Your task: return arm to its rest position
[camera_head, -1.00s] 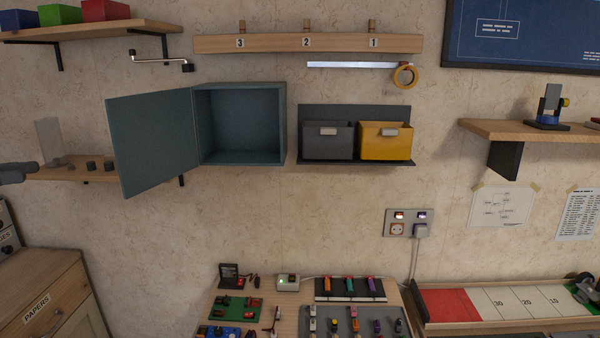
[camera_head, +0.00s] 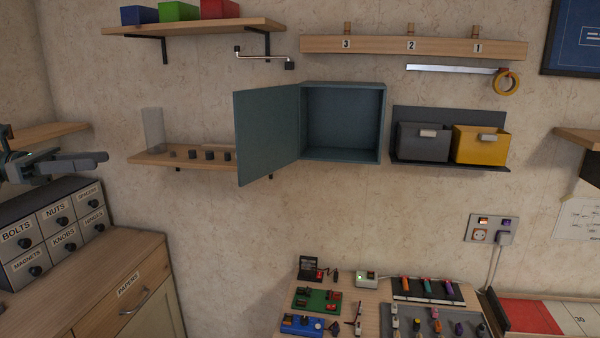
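My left gripper (camera_head: 92,162) comes in at the left edge, in front of the wall and above the labelled drawer unit. Its dark fingers point right and overlap in this view, so the gap between them is unclear. I see nothing hanging from it. It is apart from the teal wall cabinet (camera_head: 343,122), whose door (camera_head: 267,135) stands open to the left. My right gripper is out of view.
A low shelf (camera_head: 150,159) with a clear panel and several dark knobs is right of the gripper. The drawer unit (camera_head: 52,228) stands on a wooden cabinet (camera_head: 150,262) below. A shelf (camera_head: 200,27) with coloured bins is above. Bare wall lies between.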

